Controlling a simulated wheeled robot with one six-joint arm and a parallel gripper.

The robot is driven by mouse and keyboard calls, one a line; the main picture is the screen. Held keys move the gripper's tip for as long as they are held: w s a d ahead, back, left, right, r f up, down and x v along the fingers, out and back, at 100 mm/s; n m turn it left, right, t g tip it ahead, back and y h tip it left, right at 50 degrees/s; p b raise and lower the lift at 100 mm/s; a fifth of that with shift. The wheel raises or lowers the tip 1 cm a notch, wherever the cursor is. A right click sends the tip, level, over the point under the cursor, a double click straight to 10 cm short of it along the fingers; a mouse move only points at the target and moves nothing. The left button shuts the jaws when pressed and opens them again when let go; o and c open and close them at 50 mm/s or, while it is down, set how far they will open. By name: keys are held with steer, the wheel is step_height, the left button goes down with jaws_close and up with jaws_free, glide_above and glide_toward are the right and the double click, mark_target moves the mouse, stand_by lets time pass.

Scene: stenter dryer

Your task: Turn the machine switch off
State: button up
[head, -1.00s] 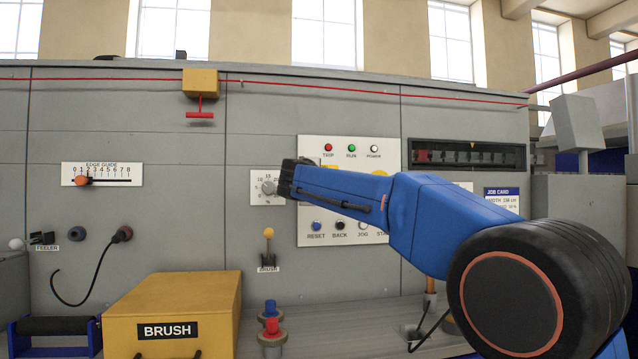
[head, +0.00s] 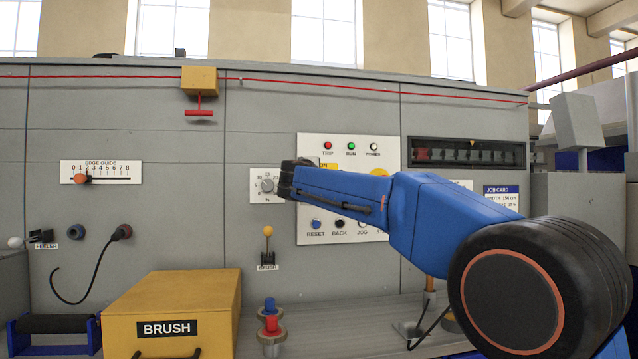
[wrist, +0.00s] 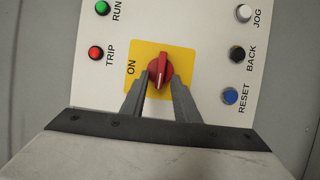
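The machine switch is a red rotary knob (wrist: 161,70) on a yellow plate (wrist: 150,49), with the word ON printed to its left in the wrist view. Its raised handle runs roughly up and down in that picture. My gripper (wrist: 159,80) points at the panel, with its two grey fingertips apart on either side of the knob's lower part. A gap shows between the fingers and the handle; whether either finger touches the knob's base I cannot tell. In the head view my gripper (head: 287,179) is in front of the white control panel (head: 312,205), and my arm hides the knob.
Trip (wrist: 96,53) and run (wrist: 101,8) lamps lie left of the knob. Reset (wrist: 230,96), back (wrist: 237,54) and jog (wrist: 243,13) buttons lie right. A dial (head: 267,186) is close to my gripper. A yellow brush box (head: 170,305) stands below left.

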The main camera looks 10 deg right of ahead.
steer(key=v, duration=1.7)
steer(key=shift+s, duration=0.2)
